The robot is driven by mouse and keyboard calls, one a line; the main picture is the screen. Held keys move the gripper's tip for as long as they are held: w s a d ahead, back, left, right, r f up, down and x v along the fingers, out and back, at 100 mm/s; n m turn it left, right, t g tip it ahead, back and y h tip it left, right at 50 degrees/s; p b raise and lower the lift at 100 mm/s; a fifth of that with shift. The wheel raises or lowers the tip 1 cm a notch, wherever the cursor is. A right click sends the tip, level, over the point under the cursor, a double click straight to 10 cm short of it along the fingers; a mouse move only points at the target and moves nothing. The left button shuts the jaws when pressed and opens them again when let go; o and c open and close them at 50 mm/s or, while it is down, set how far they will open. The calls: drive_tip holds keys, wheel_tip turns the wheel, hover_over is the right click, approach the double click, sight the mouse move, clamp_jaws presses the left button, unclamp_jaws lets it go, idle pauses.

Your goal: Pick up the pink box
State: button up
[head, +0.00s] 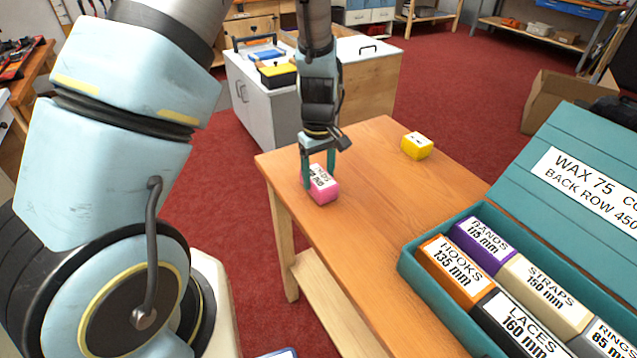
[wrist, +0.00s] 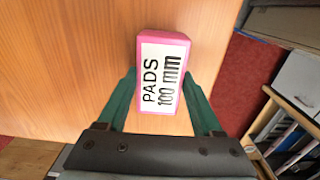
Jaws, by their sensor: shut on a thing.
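The pink box (head: 325,193) sits at the near left part of the wooden table, below my gripper (head: 319,168). In the wrist view the pink box (wrist: 163,38) shows a white label reading "PADS 100 mm". My gripper (wrist: 160,100) has its two green fingers on either side of the box, shut on it. The box appears to be at the table top; I cannot tell whether it is clear of the surface.
A yellow box (head: 417,146) stands farther back on the wooden table (head: 375,230). A teal case (head: 412,268) with an open lid, at the right, holds several labelled boxes. A white cabinet (head: 262,100) stands behind the table. The table's middle is clear.

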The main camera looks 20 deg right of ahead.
drive_tip(key=c, duration=0.6)
